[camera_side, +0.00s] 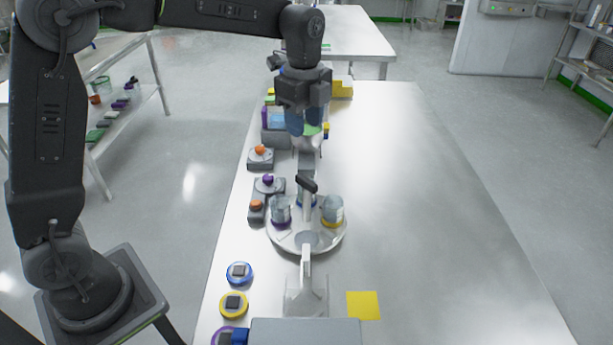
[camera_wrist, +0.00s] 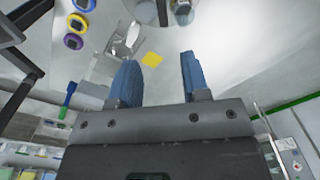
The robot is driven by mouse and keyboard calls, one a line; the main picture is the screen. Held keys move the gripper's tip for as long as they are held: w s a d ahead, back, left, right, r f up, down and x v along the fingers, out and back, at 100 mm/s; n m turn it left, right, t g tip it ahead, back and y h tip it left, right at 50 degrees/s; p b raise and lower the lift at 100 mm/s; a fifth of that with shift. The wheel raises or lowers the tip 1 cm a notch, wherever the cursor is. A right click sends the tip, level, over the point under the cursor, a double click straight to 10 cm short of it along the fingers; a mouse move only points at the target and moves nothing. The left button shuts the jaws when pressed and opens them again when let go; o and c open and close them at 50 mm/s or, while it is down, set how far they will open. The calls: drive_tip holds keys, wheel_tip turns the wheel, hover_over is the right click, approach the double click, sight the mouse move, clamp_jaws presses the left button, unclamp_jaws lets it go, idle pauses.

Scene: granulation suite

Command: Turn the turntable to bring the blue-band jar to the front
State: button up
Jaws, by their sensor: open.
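The round, pale turntable (camera_side: 302,245) sits on the white bench. A clear jar with a purple band (camera_side: 281,211) stands on its left and one with a yellow band (camera_side: 332,211) on its right. A blue-banded jar (camera_side: 313,199) shows partly at the back, behind an upright with a black top (camera_side: 307,184). My gripper (camera_side: 307,130) is open above the bench, beyond the turntable, with its blue fingers pointing down and apart from the jars. In the wrist view my gripper (camera_wrist: 157,58) has nothing between its fingers; the turntable (camera_wrist: 147,10) is cut off at the top edge.
A yellow square (camera_side: 363,305) lies at the front right. Blue (camera_side: 239,273), yellow (camera_side: 234,304) and purple discs line the left edge. Grey boxes with orange (camera_side: 260,150) and purple knobs stand left of the turntable. A pale stand (camera_side: 306,290) is in front. The bench's right side is clear.

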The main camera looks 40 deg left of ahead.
sight(306, 179)
drive_tip(key=f, duration=1.4)
drive_tip(key=shift+w+f, duration=0.1)
drive_tip(key=shift+w, duration=0.15)
clamp_jaws()
